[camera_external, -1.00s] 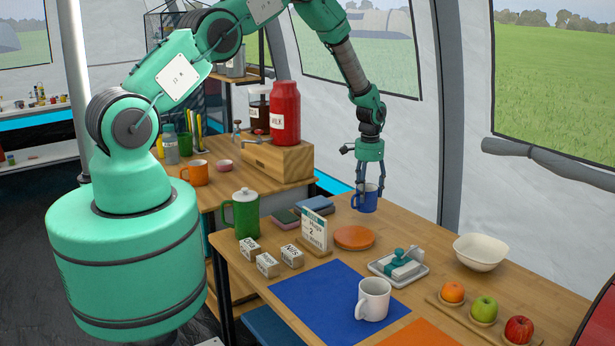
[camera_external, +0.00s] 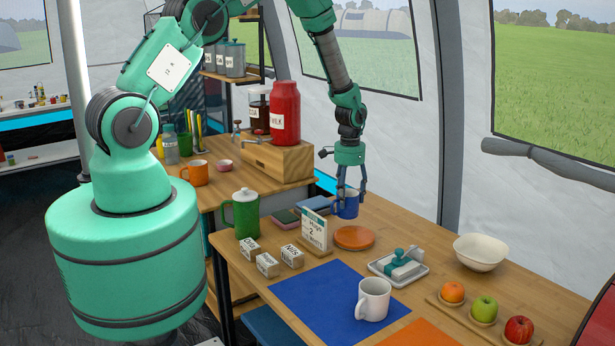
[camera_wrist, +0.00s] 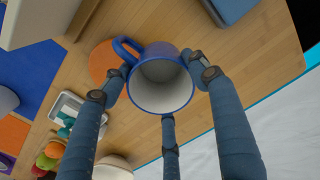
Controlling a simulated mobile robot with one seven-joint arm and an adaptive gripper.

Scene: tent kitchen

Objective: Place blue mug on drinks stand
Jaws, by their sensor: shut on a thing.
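The blue mug (camera_external: 348,208) is upright between the fingers of my gripper (camera_external: 348,196), which is shut on it. In the wrist view I look down into the mug's pale, empty inside (camera_wrist: 161,84). Its handle points to the upper left, and the fingers press around its rim and sides. The mug appears just above the table, behind the orange disc; the exact gap is hard to tell. The drinks stand appears to be the wooden box (camera_external: 262,158) on the farther counter. The red milk container (camera_external: 285,112) and a dark-filled dispenser (camera_external: 257,112) stand on or by it.
A small sign (camera_external: 314,230), blue book (camera_external: 318,204), orange disc (camera_external: 354,238) and green jug (camera_external: 244,212) stand near the mug. A white mug (camera_external: 373,299) is at the front. An orange mug (camera_external: 195,173) stands left of the wooden box. The tent wall rises behind.

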